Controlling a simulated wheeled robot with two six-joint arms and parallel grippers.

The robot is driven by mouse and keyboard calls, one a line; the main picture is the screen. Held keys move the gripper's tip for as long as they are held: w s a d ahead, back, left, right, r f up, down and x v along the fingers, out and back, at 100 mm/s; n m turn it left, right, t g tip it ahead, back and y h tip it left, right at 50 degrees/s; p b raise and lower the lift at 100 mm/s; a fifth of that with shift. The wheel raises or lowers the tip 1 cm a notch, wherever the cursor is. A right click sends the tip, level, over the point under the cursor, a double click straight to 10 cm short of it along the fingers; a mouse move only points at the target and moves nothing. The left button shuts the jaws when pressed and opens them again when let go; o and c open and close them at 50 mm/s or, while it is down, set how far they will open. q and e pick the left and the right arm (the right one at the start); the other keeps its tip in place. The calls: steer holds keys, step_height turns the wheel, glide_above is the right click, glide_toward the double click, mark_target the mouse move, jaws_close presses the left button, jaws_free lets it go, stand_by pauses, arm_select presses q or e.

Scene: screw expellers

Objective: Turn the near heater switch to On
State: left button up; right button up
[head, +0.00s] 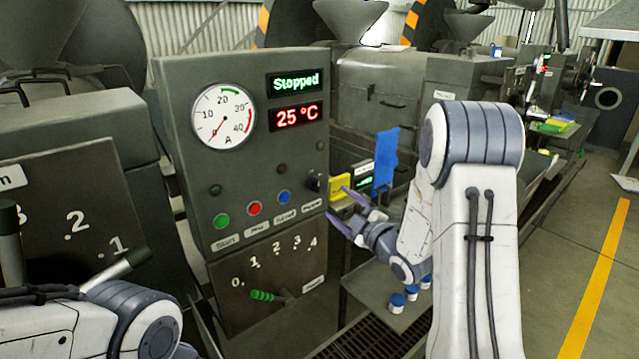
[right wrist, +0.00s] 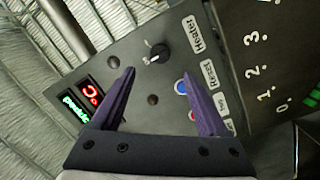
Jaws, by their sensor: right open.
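The near heater switch (head: 314,183) is a small black knob at the right edge of the grey control panel (head: 180,140). In the right wrist view the knob (right wrist: 158,53) sits beside the "Heater" label (right wrist: 192,34), with a small white mark near it. Which position it points to is too small to tell. My right gripper (head: 338,203) is open and empty, just right of the panel's edge. In the right wrist view the knob lies a little beyond the gap between the fingertips (right wrist: 158,77), apart from them. My left gripper is out of view; only my left arm shows.
The panel carries a gauge (head: 223,116), a "Stopped" display (head: 296,82), a "25 °C" display (head: 297,117) and green (head: 221,221), red (head: 255,209) and blue (head: 284,197) buttons. A green-handled lever (head: 263,296) sits below. Blue-capped containers (head: 397,301) stand under my right arm.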

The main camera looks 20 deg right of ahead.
mark_target(318, 188)
steer(key=p+x, duration=0.4)
steer(key=x, duration=0.4)
steer(key=shift+w+a+r, duration=0.15)
steer(key=shift+w, duration=0.15)
steer(key=shift+w+a+p, duration=0.1)
steer(key=shift+w+p, duration=0.2)
steer(key=shift+w, duration=0.2)
steer(key=shift+f, duration=0.2)
jaws_close()
